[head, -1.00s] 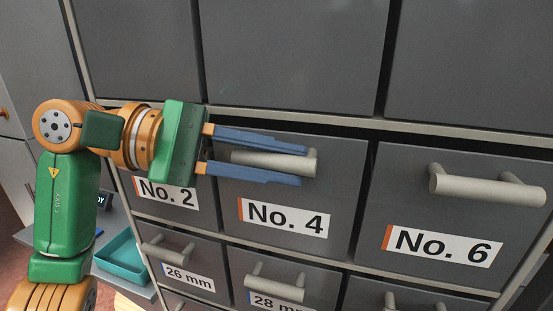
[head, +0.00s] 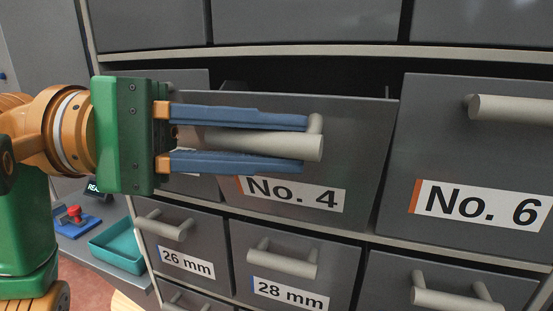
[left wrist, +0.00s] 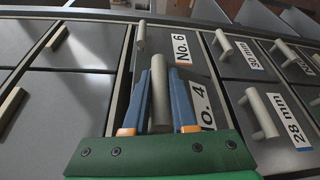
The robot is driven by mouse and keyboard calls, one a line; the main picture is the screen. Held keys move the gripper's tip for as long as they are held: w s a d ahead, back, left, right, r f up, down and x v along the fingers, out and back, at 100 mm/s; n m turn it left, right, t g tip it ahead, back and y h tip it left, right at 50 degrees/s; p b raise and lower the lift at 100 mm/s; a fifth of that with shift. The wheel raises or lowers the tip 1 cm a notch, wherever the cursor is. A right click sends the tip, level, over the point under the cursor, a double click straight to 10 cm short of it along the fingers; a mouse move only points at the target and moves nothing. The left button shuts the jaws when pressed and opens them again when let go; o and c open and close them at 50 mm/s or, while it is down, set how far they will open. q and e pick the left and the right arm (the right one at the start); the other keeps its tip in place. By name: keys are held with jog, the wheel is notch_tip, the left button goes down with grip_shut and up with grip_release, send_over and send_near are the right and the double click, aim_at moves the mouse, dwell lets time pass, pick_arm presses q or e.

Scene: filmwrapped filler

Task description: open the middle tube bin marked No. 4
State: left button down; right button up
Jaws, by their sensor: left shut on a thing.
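The grey bin marked No. 4 (head: 358,140) stands out from the cabinet, with a dark gap showing above its front's top edge. Its pale bar handle (head: 260,143) lies between the blue fingers of my left gripper (head: 303,143), which is shut on it. One finger is above the bar and one below. The left wrist view shows the handle (left wrist: 159,105) between the two fingers, beside the No. 4 label (left wrist: 203,106). The inside of the bin is too dark to make out. My right gripper is not in view.
Bin No. 6 (head: 480,150) is to the right and has its own handle. Smaller drawers marked 26 mm (head: 185,240) and 28 mm (head: 290,265) sit below. A teal tray (head: 118,247) and a red-and-blue item (head: 73,216) are at the lower left.

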pick_arm(q)
jog(key=shift+s+a+f+m+h+b, duration=0.2)
jog(key=shift+s+f+m+b, duration=0.4)
jog(key=shift+b, duration=0.35)
jog(key=shift+s+a+f+m+h+b, duration=0.2)
jog(key=shift+s+f+m+b, duration=0.3)
jog(key=shift+s+f+b, duration=0.35)
jog(key=shift+w+r, duration=0.15)
jog(key=shift+w, duration=0.05)
jog(key=c, duration=1)
grip_release()
jog(key=a+b, duration=0.1)
jog(key=a, duration=0.6)
jog(key=shift+s, duration=0.2)
